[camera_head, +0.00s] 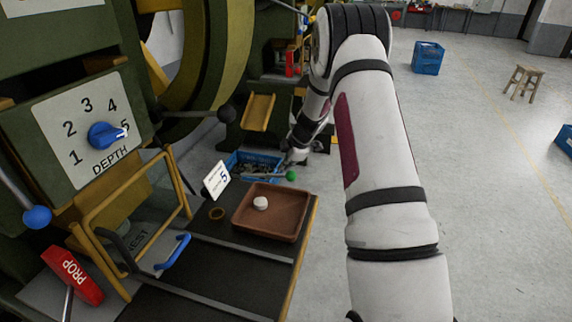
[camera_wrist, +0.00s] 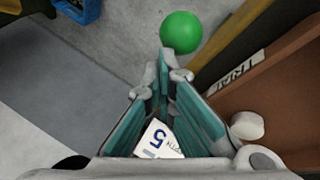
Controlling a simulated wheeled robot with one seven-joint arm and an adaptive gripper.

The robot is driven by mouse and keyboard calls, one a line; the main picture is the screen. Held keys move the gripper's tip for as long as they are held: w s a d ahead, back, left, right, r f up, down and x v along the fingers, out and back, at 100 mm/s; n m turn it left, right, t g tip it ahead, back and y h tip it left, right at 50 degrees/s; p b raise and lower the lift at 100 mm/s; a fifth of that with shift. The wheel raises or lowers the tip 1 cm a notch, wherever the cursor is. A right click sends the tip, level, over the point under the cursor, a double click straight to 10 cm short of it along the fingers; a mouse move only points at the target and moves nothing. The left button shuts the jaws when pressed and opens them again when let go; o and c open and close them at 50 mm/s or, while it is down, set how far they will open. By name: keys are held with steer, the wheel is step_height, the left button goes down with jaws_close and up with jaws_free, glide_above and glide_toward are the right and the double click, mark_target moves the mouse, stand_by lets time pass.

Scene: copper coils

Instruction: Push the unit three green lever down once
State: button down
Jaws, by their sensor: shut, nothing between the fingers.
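The brown tray (camera_head: 243,233) holds a white round piece (camera_head: 260,203). A white card (camera_head: 216,180) marked 5 stands beside it. A blue crate (camera_head: 236,158) lies behind. At left are a blue depth dial (camera_head: 106,135), a blue handle (camera_head: 173,252) and a red PROP block (camera_head: 72,274).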

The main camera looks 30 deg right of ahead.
steer(key=shift+s+d+f+b, duration=0.25)
steer(key=shift+f+b, duration=0.15)
steer(key=shift+f, duration=0.2)
stand_by(0.6)
steer(key=shift+a, duration=0.1)
stand_by(0.4)
steer(key=shift+w+a+r+p, duration=0.2)
steer(key=shift+w+r+p, duration=0.1)
steer(key=shift+r, duration=0.6)
steer(key=shift+w+a+r+p, duration=0.25)
steer(key=shift+r, duration=0.7)
steer(key=shift+w+a+r+p, duration=0.2)
steer(key=shift+w+r+p, duration=0.1)
steer(key=shift+r, duration=0.6)
steer(key=shift+w+a+r+p, duration=0.15)
steer(key=shift+w+a+r, duration=0.1)
steer(key=shift+r, duration=0.55)
steer(key=shift+w+a+r+p, duration=0.15)
steer(key=shift+w+r, duration=0.05)
steer(key=shift+r, duration=0.55)
steer(key=shift+w+a+r+p, duration=0.15)
steer(key=shift+w+a+r, duration=0.1)
steer(key=shift+r, duration=0.55)
steer(key=shift+s+d, duration=0.1)
